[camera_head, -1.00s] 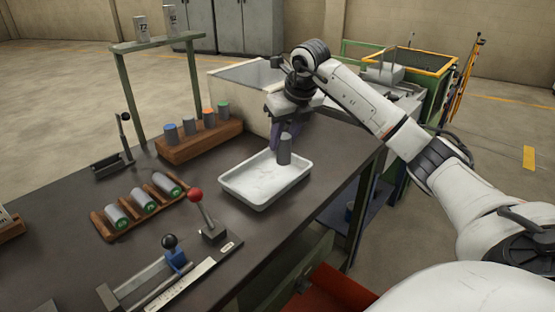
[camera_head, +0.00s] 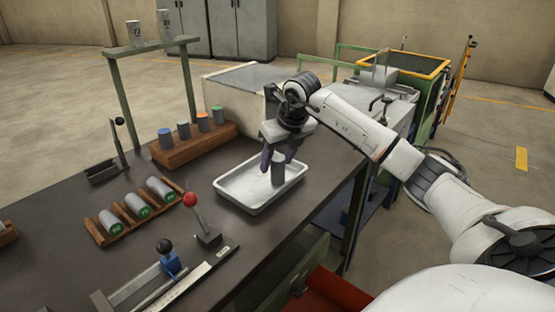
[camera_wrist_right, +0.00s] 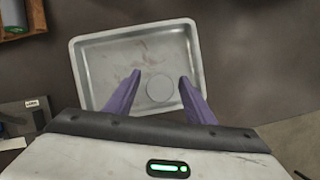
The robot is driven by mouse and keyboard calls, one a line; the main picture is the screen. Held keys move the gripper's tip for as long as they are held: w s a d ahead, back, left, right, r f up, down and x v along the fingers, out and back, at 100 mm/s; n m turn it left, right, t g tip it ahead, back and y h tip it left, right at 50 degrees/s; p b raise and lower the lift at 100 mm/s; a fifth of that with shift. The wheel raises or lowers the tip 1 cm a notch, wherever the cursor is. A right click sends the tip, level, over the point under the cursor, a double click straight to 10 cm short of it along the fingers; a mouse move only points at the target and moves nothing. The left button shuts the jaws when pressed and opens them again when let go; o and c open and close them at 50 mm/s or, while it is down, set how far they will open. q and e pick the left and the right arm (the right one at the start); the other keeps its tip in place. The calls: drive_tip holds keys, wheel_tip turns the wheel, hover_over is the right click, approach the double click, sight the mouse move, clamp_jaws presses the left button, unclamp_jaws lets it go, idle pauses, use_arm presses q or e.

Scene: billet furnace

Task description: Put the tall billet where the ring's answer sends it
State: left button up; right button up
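A plain dark grey billet (camera_head: 278,173) stands upright in the white tray (camera_head: 240,207) on the bench. My right gripper (camera_head: 278,160) is above the tray, its purple fingers spread on either side of the billet's upper part. In the right wrist view the billet's round top (camera_wrist_right: 160,88) lies between the open fingertips (camera_wrist_right: 161,76), with a gap visible on each side. The tray (camera_wrist_right: 90,80) shows around it. My left gripper is not in view. I cannot make out a ring.
A wooden block (camera_head: 205,144) holds several colour-topped billets behind the tray. A wooden rack (camera_head: 104,236) with three green-marked billets lies left. A pale bin (camera_head: 228,92) is behind.

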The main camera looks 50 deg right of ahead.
drive_tip(key=v, duration=1.2)
